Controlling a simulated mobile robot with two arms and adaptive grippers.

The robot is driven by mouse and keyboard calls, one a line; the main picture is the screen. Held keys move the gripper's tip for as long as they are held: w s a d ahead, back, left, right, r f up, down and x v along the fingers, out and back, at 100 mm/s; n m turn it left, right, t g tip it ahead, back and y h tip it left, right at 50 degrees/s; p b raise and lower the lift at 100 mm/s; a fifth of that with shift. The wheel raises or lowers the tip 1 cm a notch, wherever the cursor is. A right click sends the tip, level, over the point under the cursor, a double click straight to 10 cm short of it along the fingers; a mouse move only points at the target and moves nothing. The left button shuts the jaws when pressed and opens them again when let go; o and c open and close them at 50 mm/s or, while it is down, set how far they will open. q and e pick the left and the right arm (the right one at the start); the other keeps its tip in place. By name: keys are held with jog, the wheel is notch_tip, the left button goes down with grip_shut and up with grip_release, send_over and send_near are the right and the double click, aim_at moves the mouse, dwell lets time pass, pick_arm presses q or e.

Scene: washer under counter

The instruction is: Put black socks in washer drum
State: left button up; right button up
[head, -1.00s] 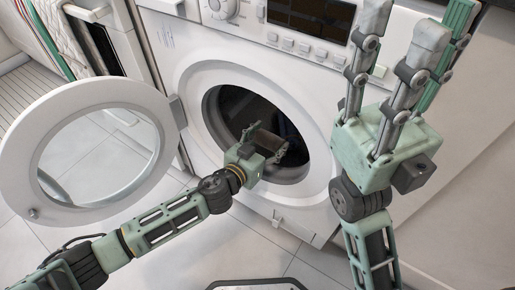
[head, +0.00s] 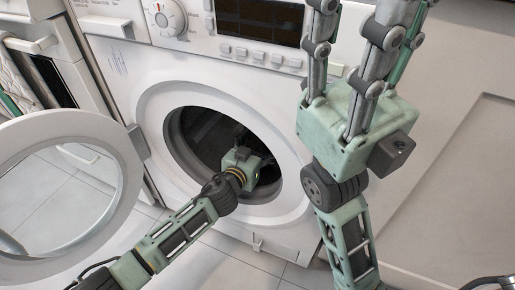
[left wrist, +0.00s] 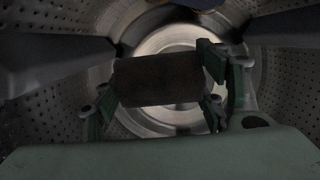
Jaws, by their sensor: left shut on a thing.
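The black socks (left wrist: 158,80) show in the left wrist view as a dark roll between the fingers of my left gripper (left wrist: 160,98). That gripper is shut on them, inside the perforated metal drum (left wrist: 45,120). In the head view my left gripper (head: 246,160) reaches through the round opening of the white washer (head: 285,215); its fingers and the socks are hard to make out in the dark drum (head: 190,130). My right gripper (head: 350,45) is raised in front of the washer, empty, its fingers apart and their tips cut off by the top edge.
The round washer door (head: 128,165) stands open at the left. The control panel (head: 225,25) is above the opening, close behind my right gripper. A cabinet front (head: 455,170) is at the right. The tiled floor (head: 215,262) below is clear.

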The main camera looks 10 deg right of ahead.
pick_arm(q)
jog(key=o, duration=1.3)
jog(key=shift+o, duration=0.2)
jog(key=shift+s, duration=0.1)
jog(key=v, duration=1.2)
